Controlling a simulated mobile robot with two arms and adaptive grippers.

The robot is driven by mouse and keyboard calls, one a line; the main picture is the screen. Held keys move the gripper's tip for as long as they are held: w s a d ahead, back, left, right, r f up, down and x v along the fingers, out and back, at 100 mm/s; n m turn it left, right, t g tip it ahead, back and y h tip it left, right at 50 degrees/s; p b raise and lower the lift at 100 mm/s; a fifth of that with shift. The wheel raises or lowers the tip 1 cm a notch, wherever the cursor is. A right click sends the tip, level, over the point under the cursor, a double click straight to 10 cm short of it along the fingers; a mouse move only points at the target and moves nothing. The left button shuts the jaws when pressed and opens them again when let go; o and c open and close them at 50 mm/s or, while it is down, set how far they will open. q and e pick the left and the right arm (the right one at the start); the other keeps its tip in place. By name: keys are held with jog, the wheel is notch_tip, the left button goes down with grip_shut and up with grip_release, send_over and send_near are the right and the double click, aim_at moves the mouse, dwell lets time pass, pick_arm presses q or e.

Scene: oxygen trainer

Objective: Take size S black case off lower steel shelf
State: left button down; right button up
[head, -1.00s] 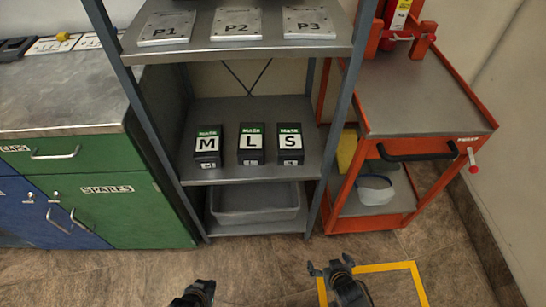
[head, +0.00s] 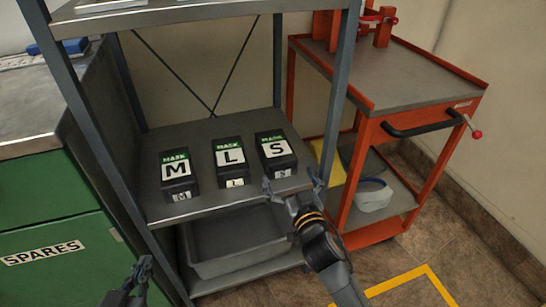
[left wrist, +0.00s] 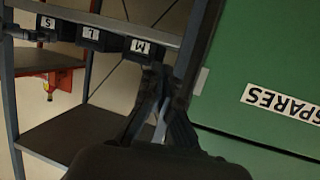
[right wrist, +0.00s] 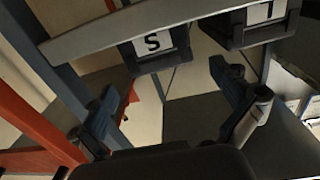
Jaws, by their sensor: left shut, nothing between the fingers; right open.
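The size S black case (head: 275,152) has a green-and-white label and stands at the right end of the row on the lower steel shelf (head: 206,206). It also shows in the right wrist view (right wrist: 158,50) and left wrist view (left wrist: 45,29). My right gripper (head: 292,186) is open and empty, at the shelf's front edge just in front of the S case, apart from it. Its two spread fingers (right wrist: 172,112) frame a gap below the case in the right wrist view. My left gripper (head: 134,282) is shut and empty, low before the green cabinet.
The L case (head: 231,162) and M case (head: 178,176) stand left of the S case. A grey bin (head: 236,240) sits below. Shelf posts (head: 334,95) and an orange cart (head: 362,165) bound the right. The green cabinet (head: 60,250) is at left.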

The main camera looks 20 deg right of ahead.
aim_at(283, 166)
jog(key=w, duration=0.4)
jog(key=shift+w+f, duration=0.1)
jog(key=w, duration=0.1)
jog(key=w+b, duration=0.1)
jog(key=w, duration=0.1)
jog(key=w+b, duration=0.1)
jog(key=shift+w+f, duration=0.2)
jog(key=shift+f, duration=0.05)
jog(key=shift+w, duration=0.4)
jog(key=c, duration=1.3)
jog(key=shift+r, duration=0.2)
jog(key=shift+c, duration=1)
pick_arm(q)
notch_tip(283, 166, up, 10)
jog(key=w+d+t+h, duration=0.1)
jog(key=t+h, duration=0.1)
jog(key=t, duration=0.4)
jog(key=shift+w+d+f, duration=0.2)
jog(key=shift+w+d, duration=0.1)
jog(key=shift+d, duration=0.05)
pick_arm(e)
jog(key=shift+r, duration=0.1)
